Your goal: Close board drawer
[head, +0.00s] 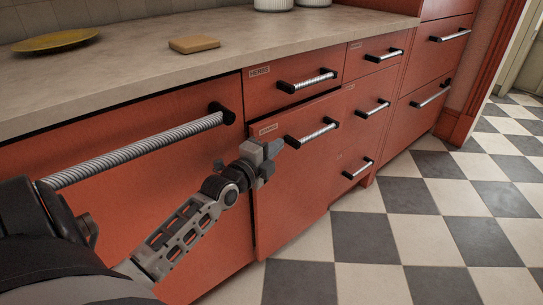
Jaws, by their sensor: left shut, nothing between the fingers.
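The board drawer (296,185) is a tall red front with a small label that I cannot read clearly, below the drawer labelled HERBS (259,72). A dark gap shows along its top and left edges, and its front seems to stand slightly out from the cabinet. Its black and metal bar handle (312,133) is near the top. My left gripper (273,149) is shut and empty, in front of the upper left part of this drawer, left of and just below the handle. I cannot tell whether it touches the front. My right gripper is not in view.
A wide front with a long ribbed handle (140,148) is at left. Other drawers (362,110) continue to the right. A yellow plate (55,41) and a wooden block (194,44) lie on the counter (130,75). The checkered floor (430,215) is clear.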

